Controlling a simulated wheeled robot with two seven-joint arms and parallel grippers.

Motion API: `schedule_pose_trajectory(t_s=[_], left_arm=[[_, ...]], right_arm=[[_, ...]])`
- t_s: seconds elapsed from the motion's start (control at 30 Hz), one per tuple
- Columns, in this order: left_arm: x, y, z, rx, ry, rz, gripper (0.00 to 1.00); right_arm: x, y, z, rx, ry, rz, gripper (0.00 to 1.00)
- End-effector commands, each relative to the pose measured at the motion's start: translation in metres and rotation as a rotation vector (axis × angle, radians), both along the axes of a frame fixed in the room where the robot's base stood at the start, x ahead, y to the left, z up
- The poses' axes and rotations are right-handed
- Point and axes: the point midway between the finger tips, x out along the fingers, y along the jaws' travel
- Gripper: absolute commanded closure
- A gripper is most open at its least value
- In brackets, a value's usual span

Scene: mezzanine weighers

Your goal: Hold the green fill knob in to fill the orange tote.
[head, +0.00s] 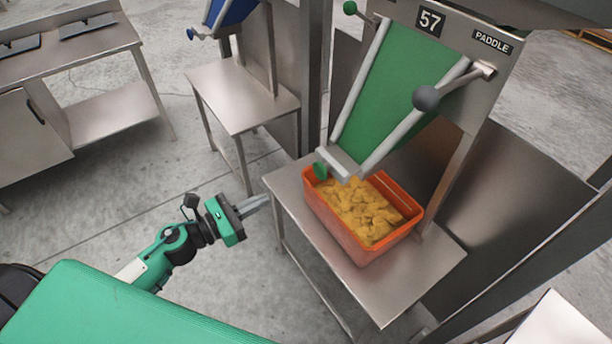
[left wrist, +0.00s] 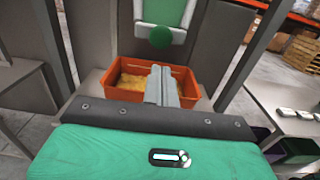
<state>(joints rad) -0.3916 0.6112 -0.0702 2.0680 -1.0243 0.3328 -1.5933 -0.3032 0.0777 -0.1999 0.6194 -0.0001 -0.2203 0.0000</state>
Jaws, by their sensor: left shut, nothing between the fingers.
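The orange tote (head: 347,239) stands on a steel stand (head: 383,307) under the chute and holds many yellow pieces. It also shows in the left wrist view (left wrist: 187,83). The green fill knob (head: 320,171) sits at the lower left of the chute mouth, above the tote's rim; in the left wrist view a round green knob (left wrist: 160,37) shows above the tote. My left gripper (head: 268,200) is shut and empty, left of the stand and apart from the knob. Its closed fingers (left wrist: 162,85) cover part of the tote in the left wrist view. My right gripper is not in view.
The green chute (head: 397,88), marked 57 and PADDLE, has a grey ball-ended lever (head: 426,98) and another green knob (head: 350,8) at its top. A second stand (head: 242,95) with a blue chute is behind left. Open floor lies left of the stand.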

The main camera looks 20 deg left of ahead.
Motion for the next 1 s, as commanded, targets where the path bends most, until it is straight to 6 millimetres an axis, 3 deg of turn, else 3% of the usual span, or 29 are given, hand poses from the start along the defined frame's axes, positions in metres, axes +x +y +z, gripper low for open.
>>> schedule_pose_trajectory(t_s=[0.7, 1.0], left_arm=[[0.084, -0.065, 0.005, -0.003, 0.001, 0.002, 1.00], [0.105, -0.082, 0.001, -0.001, 0.002, 0.000, 1.00]], right_arm=[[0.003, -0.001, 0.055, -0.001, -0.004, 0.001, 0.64], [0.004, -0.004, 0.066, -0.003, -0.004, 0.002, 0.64]])
